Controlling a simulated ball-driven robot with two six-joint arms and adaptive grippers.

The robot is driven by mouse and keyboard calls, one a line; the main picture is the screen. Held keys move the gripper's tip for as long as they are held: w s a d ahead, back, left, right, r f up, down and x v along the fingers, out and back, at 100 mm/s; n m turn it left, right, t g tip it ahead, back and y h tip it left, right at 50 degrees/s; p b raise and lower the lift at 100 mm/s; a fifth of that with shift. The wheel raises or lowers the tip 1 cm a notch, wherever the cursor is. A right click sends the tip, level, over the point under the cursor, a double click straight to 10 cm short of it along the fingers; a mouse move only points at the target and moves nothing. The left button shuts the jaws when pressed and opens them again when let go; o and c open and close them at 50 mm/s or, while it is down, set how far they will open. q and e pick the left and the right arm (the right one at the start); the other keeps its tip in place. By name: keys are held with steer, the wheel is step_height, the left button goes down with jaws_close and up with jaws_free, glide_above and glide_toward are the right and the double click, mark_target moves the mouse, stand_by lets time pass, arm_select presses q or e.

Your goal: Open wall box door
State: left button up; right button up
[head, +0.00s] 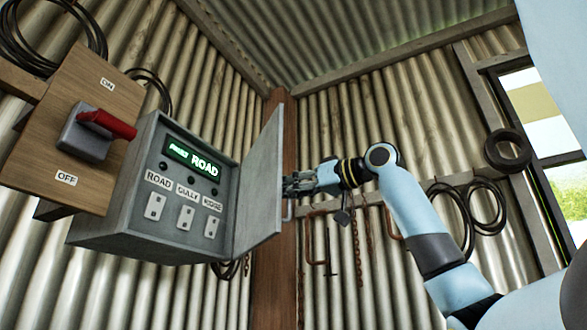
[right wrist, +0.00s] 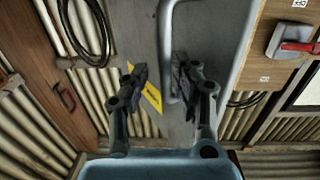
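The grey wall box (head: 142,213) hangs on the corrugated wall in the head view. Its door (head: 262,185) stands swung out on the box's right side, and the lit display and three switches inside show. My right gripper (head: 292,185) is at the outer face of the door near its free edge; it also shows in the right wrist view (right wrist: 162,78). There its fingers are apart, and the door handle (right wrist: 163,40), a bent grey bar, lies between them, closer to the right finger. Contact with the handle cannot be told. My left gripper is not in view.
A wooden board (head: 62,150) with a red-handled switch (head: 107,124) is left of the box. A wooden post (head: 275,270) stands behind the door. Chains, hooks and cable loops (head: 470,215) hang on the right wall beside a window (head: 545,120).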

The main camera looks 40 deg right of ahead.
step_height(320, 180, up, 8)
steer(key=shift+d+r+t, duration=0.25)
steer(key=shift+d+t, duration=0.1)
steer(key=shift+t, duration=0.05)
steer(key=shift+s, duration=0.15)
step_height(320, 180, down, 7)
steer(key=g, duration=0.4)
steer(key=s+d+b, duration=0.2)
steer(key=s+d, duration=0.5)
steer(key=s, duration=0.3)
steer(key=shift+s+f+h, duration=0.2)
steer(key=shift+f+h, duration=0.2)
